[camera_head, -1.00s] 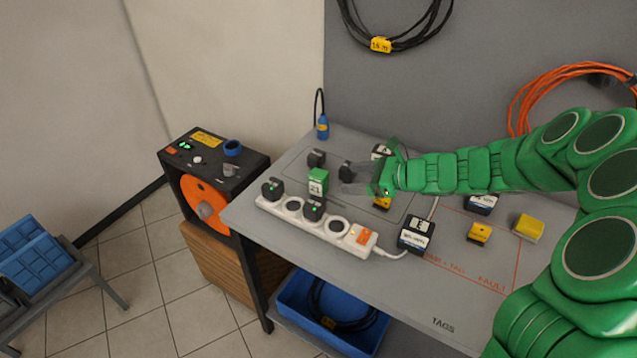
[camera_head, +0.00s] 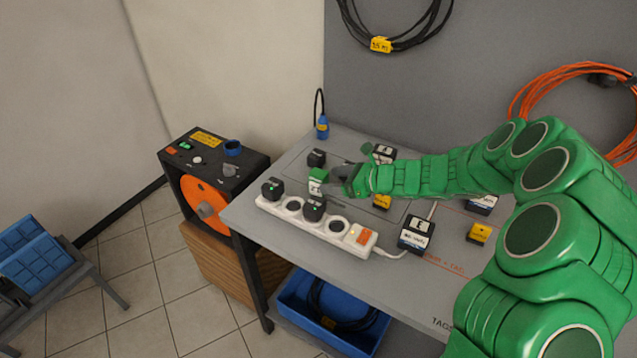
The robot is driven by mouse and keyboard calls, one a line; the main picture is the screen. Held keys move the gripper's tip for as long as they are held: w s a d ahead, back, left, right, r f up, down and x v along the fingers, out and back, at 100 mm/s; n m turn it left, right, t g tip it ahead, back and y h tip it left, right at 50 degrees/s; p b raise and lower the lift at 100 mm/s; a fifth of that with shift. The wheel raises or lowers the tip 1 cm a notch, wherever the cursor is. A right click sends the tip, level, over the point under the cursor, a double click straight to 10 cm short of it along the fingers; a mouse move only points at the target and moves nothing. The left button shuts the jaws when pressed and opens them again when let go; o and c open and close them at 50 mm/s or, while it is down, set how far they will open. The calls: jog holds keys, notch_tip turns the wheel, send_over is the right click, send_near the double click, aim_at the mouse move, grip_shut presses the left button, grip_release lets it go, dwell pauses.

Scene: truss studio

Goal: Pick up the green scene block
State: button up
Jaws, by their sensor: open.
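The green scene block (camera_head: 318,176), with a white label on its front, stands on the grey table (camera_head: 290,165) just behind the white power strip. My gripper (camera_head: 331,179) reaches in from the right and is open. Its fingers are right at the block's right side and cover part of its lower right. I cannot tell whether they touch the block or lie on both sides of it.
The white power strip (camera_head: 338,228) with black plugs lies in front of the block. A black block (camera_head: 316,158) stands behind it. A labelled box (camera_head: 417,236) and a yellow block (camera_head: 479,234) lie to the right. An orange reel machine (camera_head: 205,206) stands left of the table.

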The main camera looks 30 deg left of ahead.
aim_at(326, 180)
jog(key=shift+x, duration=2.8)
jog(key=shift+c, duration=0.4)
jog(key=c, duration=1)
